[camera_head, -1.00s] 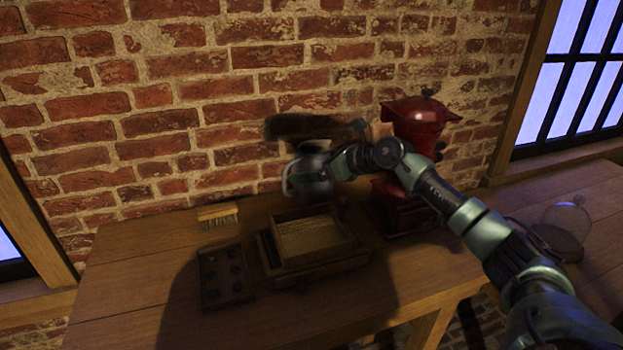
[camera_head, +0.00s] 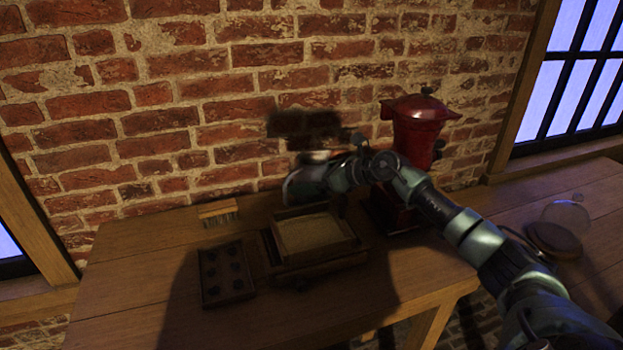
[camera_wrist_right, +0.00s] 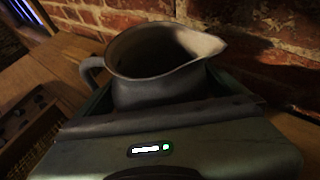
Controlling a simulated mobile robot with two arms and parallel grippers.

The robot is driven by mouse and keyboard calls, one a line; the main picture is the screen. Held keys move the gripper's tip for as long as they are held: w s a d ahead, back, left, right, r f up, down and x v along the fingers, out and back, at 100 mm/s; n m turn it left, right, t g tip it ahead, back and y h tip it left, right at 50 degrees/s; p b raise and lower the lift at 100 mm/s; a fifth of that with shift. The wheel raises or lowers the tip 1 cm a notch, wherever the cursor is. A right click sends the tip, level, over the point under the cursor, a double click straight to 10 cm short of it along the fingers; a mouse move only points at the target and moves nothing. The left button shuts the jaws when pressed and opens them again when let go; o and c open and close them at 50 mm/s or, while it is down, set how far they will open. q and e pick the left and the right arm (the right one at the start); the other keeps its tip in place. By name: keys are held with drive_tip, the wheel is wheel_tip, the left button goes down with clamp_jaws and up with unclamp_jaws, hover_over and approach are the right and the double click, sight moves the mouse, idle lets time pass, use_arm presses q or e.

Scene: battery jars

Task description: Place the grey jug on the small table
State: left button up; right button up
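The grey jug (camera_head: 294,185) stands at the back of the wooden table, near the brick wall, partly hidden by my right gripper (camera_head: 322,178). In the right wrist view the jug (camera_wrist_right: 160,75) is upright with its handle to the left and its spout to the right. My right gripper's fingers (camera_wrist_right: 165,95) lie on both sides of the jug's body; I cannot tell whether they press on it. A second wooden surface (camera_head: 600,195) at the right may be the small table; I cannot tell. My left gripper is not in view.
A red grinder (camera_head: 415,135) stands just right of the jug, behind my arm. A wooden box (camera_head: 310,265) with a sand-coloured filling, a dark tray (camera_head: 225,275) and a brush (camera_head: 218,212) lie nearby. A glass dome (camera_head: 567,215) and a round wooden base (camera_head: 553,240) are at the right.

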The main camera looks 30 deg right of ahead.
drive_tip(key=shift+r, duration=0.25)
drive_tip(key=b+v, duration=0.2)
drive_tip(key=v, duration=0.5)
drive_tip(key=shift+s, duration=0.15)
drive_tip(key=shift+d, duration=0.1)
